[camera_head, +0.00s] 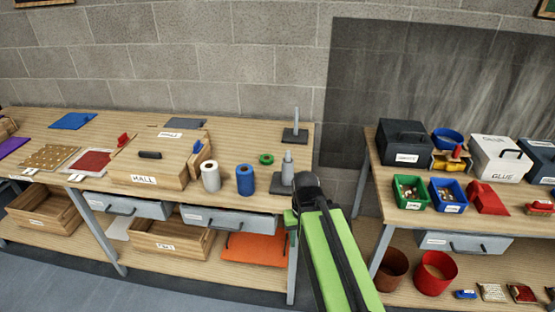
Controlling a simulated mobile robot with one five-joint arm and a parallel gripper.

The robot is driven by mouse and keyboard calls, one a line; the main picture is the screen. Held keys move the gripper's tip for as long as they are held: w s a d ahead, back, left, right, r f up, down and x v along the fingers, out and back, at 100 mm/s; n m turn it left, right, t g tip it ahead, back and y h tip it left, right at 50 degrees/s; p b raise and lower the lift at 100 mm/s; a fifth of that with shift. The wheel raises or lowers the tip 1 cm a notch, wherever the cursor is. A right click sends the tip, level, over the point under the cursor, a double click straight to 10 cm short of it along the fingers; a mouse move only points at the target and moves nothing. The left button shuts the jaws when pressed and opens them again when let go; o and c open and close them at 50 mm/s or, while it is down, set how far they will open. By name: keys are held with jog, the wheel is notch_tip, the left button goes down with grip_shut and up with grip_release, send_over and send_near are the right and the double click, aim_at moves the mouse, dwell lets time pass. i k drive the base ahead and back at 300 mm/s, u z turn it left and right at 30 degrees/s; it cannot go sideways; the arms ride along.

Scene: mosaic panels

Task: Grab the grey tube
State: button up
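A slim grey tube (287,168) stands upright near the right front corner of the left bench, at a dark square base (280,184). I cannot tell whether it sits around a post or is part of the stand. My gripper (305,181) is just right of it, at the bench's right edge, seen from behind. Its fingers are hidden or too dark to tell open from shut. A white to pale grey roll (211,178) and a blue roll (245,181) stand upright farther left.
A green ring (266,158) lies behind the blue roll. A second post stand (295,131) is behind. A wooden box (150,165) labelled "HALL" is left. A gap separates this bench from the right bench (374,188), which holds bins and boxes.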

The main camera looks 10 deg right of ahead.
aim_at(287, 169)
jog(key=u, duration=0.8)
jog(key=i, duration=1.25)
jog(key=u, duration=0.9)
